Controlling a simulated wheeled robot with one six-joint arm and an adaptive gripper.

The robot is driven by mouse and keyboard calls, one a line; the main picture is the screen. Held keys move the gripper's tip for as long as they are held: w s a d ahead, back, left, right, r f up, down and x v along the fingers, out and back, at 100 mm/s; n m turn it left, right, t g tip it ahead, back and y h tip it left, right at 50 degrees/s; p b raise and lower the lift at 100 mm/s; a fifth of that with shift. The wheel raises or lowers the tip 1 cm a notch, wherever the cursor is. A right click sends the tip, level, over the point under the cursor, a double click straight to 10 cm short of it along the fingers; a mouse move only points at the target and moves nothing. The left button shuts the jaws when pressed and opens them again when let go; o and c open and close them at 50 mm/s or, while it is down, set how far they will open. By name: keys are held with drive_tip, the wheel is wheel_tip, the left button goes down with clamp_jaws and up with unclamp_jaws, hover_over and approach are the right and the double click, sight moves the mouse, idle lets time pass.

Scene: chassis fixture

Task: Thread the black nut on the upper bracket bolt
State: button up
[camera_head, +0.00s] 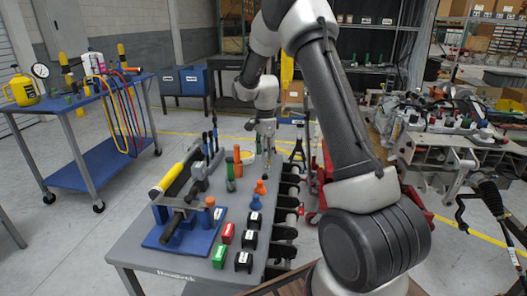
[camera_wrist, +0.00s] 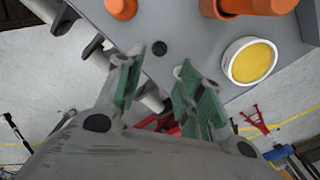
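A small black nut (camera_wrist: 160,48) lies on the grey workbench top (camera_wrist: 160,18) near its edge, in the wrist view. My gripper (camera_wrist: 158,70) is open, with its two green-padded fingers apart. The nut shows just beyond the fingertips, roughly in line with the gap; I cannot tell how far above the top the fingers are. In the head view my gripper (camera_head: 266,150) points down over the far end of the bench, and the nut cannot be made out there. The chassis fixture (camera_head: 450,140) stands at the right; its upper bracket bolt is too small to tell.
A yellow-topped round container (camera_wrist: 249,62) and orange pieces (camera_wrist: 240,6) stand near the nut. The bench also holds a blue vise base (camera_head: 180,238), screwdrivers and labelled blocks (camera_head: 227,233). A blue cart (camera_head: 75,150) stands left; floor is open between.

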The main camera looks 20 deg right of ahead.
sight(265, 175)
drive_tip(key=shift+f, duration=3.05)
drive_tip(key=shift+f, duration=1.9)
drive_tip(key=shift+r, duration=0.2)
drive_tip(key=shift+c, duration=0.5)
clamp_jaws()
